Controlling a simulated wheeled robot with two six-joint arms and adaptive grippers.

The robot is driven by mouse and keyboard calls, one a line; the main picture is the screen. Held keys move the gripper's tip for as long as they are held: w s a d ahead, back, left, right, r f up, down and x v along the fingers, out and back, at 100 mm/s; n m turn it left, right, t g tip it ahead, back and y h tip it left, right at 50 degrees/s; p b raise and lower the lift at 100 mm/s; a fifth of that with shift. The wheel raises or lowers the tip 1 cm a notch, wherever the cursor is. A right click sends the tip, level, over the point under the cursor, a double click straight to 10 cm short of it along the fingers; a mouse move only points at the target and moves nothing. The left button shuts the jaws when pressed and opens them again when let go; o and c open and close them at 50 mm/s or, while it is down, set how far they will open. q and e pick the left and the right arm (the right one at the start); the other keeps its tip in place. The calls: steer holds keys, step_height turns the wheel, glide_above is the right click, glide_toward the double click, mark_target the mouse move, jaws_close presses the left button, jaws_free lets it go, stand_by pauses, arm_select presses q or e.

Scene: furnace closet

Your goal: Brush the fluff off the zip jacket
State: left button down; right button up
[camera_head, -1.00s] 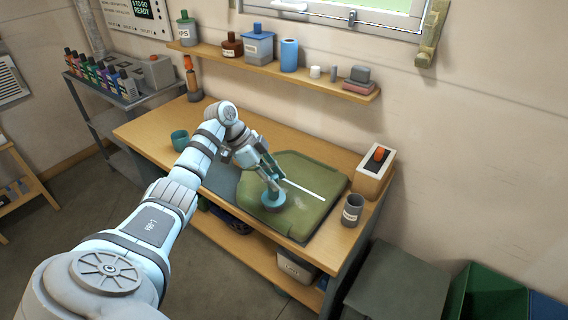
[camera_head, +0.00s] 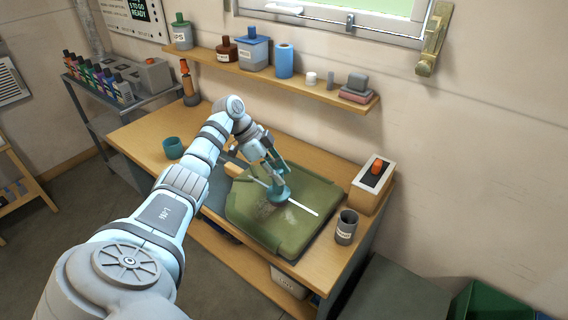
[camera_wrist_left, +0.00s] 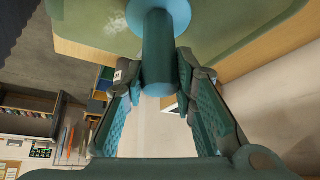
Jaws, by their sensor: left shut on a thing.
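The green zip jacket (camera_head: 245,219) lies folded flat on a dark mat on the workbench, with a pale zip line (camera_head: 303,208). Whitish fluff (camera_head: 265,210) shows on it, with another faint patch (camera_head: 292,216) beside the zip. My left gripper (camera_head: 274,178) is shut on the handle of a teal round brush (camera_head: 279,193), whose head is at or just above the jacket by the zip's upper end. My right gripper is out of view.
A teal cup (camera_head: 173,148) stands at the bench's left. A grey labelled cup (camera_head: 346,228) and a box with an orange switch (camera_head: 372,187) stand at the right end. A wall shelf (camera_head: 270,76) holding several containers runs above the bench.

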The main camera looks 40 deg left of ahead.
arm_select(q)
steer(key=shift+w+a+r+p, duration=0.15)
steer(key=shift+r+p, duration=0.3)
steer(key=shift+r, duration=0.1)
steer(key=shift+w+a+r+p, duration=0.1)
steer(key=shift+w+r+p, duration=0.05)
steer(key=shift+r+p, duration=0.35)
steer(key=r+p, duration=0.3)
steer(key=shift+s+d+r, duration=0.25)
steer(key=shift+s+r, duration=0.05)
steer(key=shift+r, duration=0.05)
steer(key=shift+w+r, duration=0.1)
steer(key=shift+r, duration=0.2)
steer(key=shift+w+r+p, duration=0.15)
steer(key=shift+r+p, duration=0.45)
steer(key=shift+r, duration=0.1)
steer(key=shift+a+r, duration=0.1)
steer(key=shift+r, duration=0.05)
